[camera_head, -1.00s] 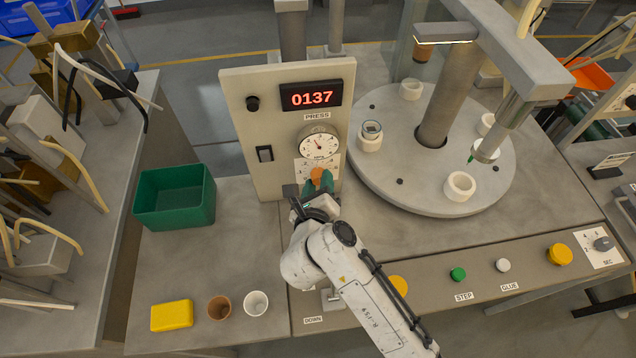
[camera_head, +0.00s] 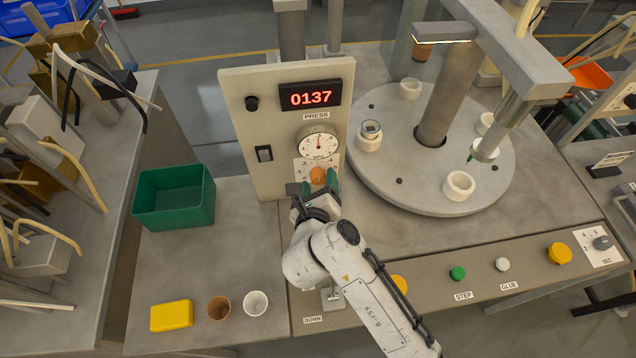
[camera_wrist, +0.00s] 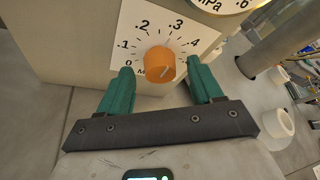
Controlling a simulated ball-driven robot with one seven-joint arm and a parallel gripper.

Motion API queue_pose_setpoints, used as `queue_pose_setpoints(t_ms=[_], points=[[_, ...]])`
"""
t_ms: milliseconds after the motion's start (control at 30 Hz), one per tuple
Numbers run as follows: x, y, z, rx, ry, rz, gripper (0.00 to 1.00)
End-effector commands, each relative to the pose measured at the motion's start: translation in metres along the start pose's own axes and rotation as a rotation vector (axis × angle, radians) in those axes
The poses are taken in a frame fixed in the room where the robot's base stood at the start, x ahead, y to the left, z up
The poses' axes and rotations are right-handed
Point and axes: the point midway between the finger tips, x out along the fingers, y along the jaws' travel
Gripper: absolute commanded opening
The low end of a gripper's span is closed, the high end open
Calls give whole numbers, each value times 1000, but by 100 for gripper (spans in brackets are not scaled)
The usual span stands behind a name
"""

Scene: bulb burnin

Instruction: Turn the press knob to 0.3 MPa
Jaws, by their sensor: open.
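The orange press knob (camera_head: 317,175) sits on its white scale plate (camera_wrist: 205,36), low on the panel front. I cannot tell exactly which value the mark points to. The round gauge (camera_head: 318,143) above has its needle about straight up. My gripper (camera_head: 319,186) is open and empty; its green fingers stand apart on either side of the knob, with gaps visible in the wrist view (camera_wrist: 160,78).
The panel (camera_head: 240,115) also carries a red 0137 display (camera_head: 311,95), a black knob (camera_head: 252,103) and a switch (camera_head: 264,153). A grey turntable (camera_head: 415,195) with white cups stands close on the right. A green bin (camera_head: 174,197) stands on the left.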

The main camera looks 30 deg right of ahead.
Motion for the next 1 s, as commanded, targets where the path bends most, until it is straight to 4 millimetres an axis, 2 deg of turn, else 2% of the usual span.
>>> queue_pose_setpoints(t_ms=[267, 367, 700, 800, 1000], points=[[-5, 0, 0, 0, -2, 0, 65], [-18, 1, -1, 0, -1, 1, 65], [-81, 1, -1, 0, -2, 2, 65], [-95, 1, -1, -1, -1, 2, 65], [-107, 0, 0, -1, -1, 0, 65]])
